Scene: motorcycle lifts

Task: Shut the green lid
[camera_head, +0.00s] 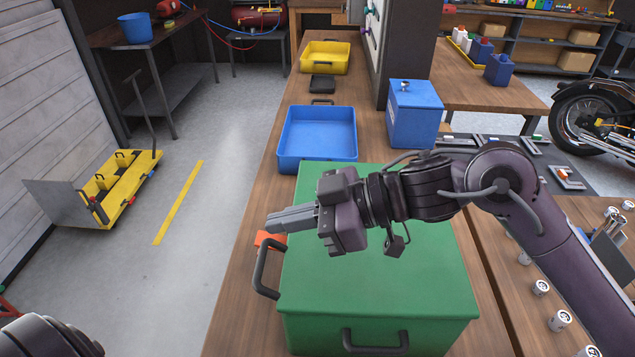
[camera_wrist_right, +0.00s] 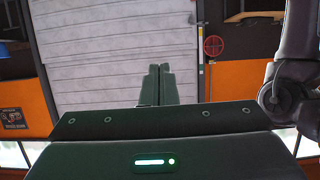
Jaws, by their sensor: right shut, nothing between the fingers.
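A large green box with a flat green lid (camera_head: 370,285) on top stands on the wooden bench. The lid looks level and down on the box, though its far part is partly hidden behind my right arm. A black handle (camera_head: 265,270) sticks out on its left side and another black handle (camera_head: 375,345) is on the front. My right gripper (camera_head: 270,222) is above the lid's left edge, pointing left, shut and empty. Its closed fingers also show in the wrist view (camera_wrist_right: 154,85). My left gripper is out of view; only part of my left arm shows at the bottom left.
A small orange object (camera_head: 265,239) is partly hidden below my right fingers. An open blue tray (camera_head: 317,135), a blue box (camera_head: 415,115) and a yellow tray (camera_head: 325,57) stand farther back on the bench. Small silver cylinders (camera_head: 559,320) stand at right.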

